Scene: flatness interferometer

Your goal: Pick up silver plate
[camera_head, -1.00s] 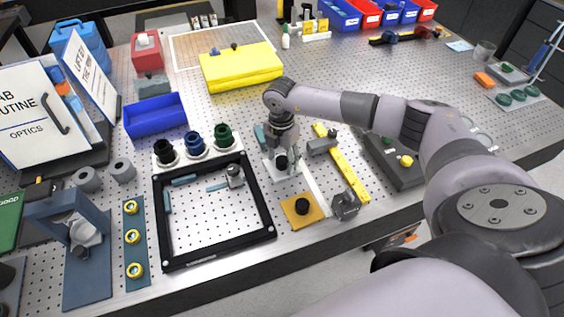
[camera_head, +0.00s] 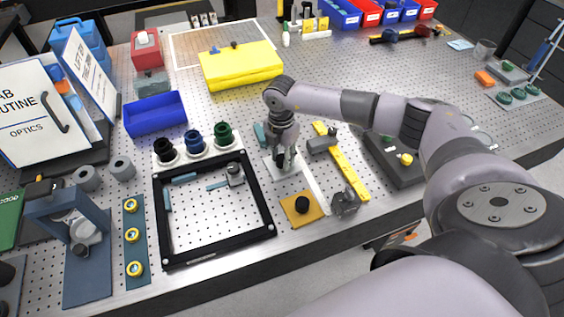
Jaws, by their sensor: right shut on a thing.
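The silver plate (camera_head: 292,171) is a pale, flat piece just right of the black square frame's upper right corner. My right gripper (camera_head: 286,160) points down over it and is shut at the plate's black knob, which the fingers now mostly hide. Whether the plate touches the table cannot be told. My left gripper is not in view.
A gold plate with a black knob (camera_head: 302,205) lies just in front. The black square frame (camera_head: 265,215) is to the left, and a yellow bar (camera_head: 349,172) to the right. Three dark round mounts (camera_head: 195,143) stand behind the frame.

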